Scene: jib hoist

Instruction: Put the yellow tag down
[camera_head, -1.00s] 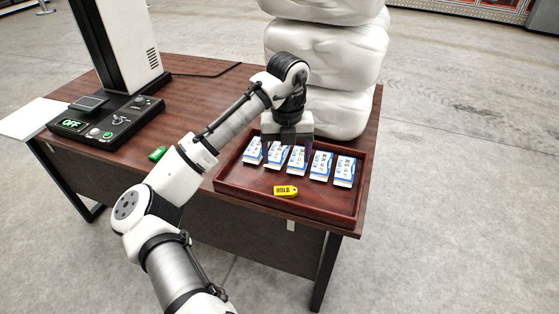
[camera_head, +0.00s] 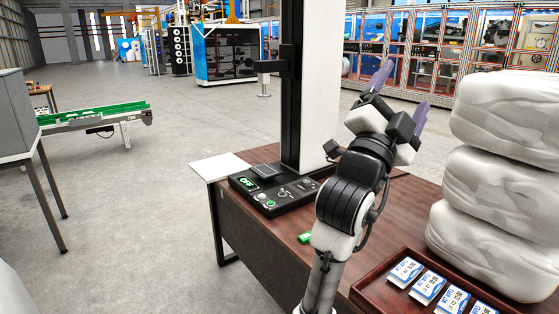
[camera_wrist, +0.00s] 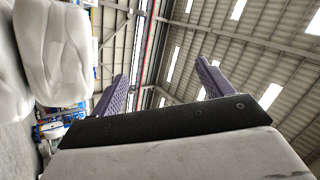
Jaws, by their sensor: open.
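The yellow tag is in neither current view. My gripper (camera_head: 400,94) is raised above the desk, its two purple fingers apart and pointing up. In the wrist view my gripper (camera_wrist: 163,68) is open, with nothing between the fingers. The wooden tray (camera_head: 370,296) is cut off by the bottom edge of the head view. It holds several blue-and-white cards (camera_head: 428,286). The tray's front part is outside the picture.
A stack of white wrapped bags (camera_head: 500,190) stands behind the tray. A control box (camera_head: 270,193) reading OFF sits by a dark column (camera_head: 291,90) on the desk. A green tag (camera_head: 304,237) lies near the desk's front edge. A conveyor (camera_head: 95,118) stands far left.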

